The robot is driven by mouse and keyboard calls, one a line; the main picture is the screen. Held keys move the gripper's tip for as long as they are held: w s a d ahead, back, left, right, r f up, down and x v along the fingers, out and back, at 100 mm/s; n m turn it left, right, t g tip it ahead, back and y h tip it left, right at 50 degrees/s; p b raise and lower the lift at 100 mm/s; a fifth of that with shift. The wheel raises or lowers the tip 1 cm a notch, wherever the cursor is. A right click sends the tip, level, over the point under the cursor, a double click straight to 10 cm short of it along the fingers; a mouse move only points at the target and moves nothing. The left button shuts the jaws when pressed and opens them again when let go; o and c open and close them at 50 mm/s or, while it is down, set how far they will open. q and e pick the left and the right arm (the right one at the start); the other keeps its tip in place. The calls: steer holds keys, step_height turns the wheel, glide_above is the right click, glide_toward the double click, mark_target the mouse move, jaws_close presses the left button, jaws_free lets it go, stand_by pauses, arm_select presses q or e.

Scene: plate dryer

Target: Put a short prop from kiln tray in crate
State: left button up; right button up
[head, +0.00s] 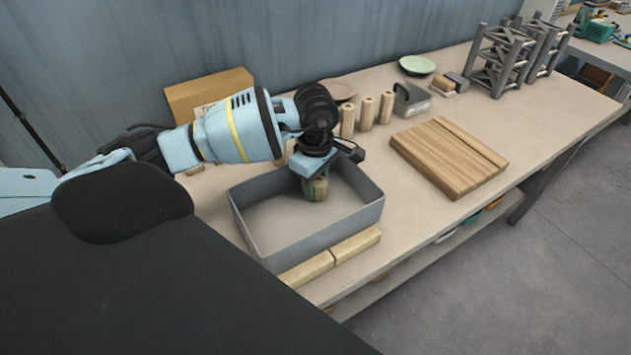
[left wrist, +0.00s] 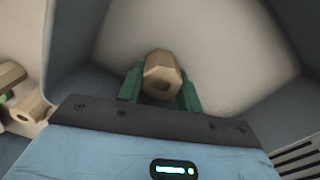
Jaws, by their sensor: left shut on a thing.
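My left gripper (head: 316,188) is shut on a short wooden prop (head: 320,190), inside the open grey crate (head: 325,232). Two similar wooden pieces (left wrist: 28,108) show outside the crate wall (left wrist: 72,45) at the left. I cannot make out the kiln tray for certain. My right gripper is not in view.
Several upright wooden props (head: 367,113) stand behind the crate. A slatted wooden board (head: 450,157) lies to the right. A cardboard box (head: 210,92) stands at the back, and pale bars (head: 355,245) lie along the crate's front. Grey metal frames (head: 502,62) stand far right.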

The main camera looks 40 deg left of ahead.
arm_select(q)
steer(key=shift+f, duration=0.15)
steer(key=o, duration=1)
steer(key=shift+o, duration=0.2)
step_height(320, 180, up, 12)
steer(key=shift+r, duration=0.2)
